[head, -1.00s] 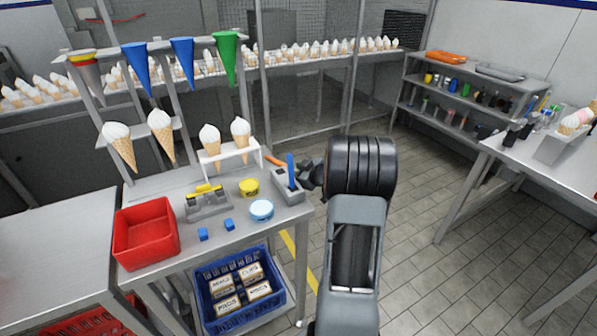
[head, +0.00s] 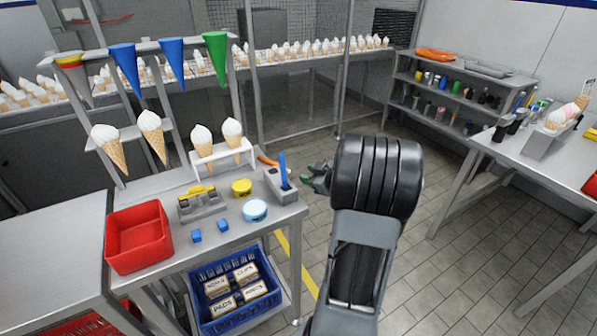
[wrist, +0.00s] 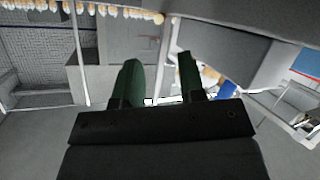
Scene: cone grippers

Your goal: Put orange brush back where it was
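An orange piece (head: 268,161), which looks like the orange brush's handle, shows at the right rear of the work table, behind a grey holder (head: 284,192). The holder partly hides it, and I cannot tell what it rests on. A blue-handled brush (head: 282,166) stands upright in the holder. My gripper (head: 312,179) is just right of the holder, past the table's right edge; my wrist partly hides it. In the wrist view my gripper's two green fingers (wrist: 160,78) are apart with nothing between them.
The work table (head: 236,221) also bears a red bin (head: 137,236), a yellow tin (head: 242,187), a light blue tin (head: 255,210) and small blue blocks (head: 196,236). A cone rack stands at its back. Open tiled floor (head: 440,255) lies to the right.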

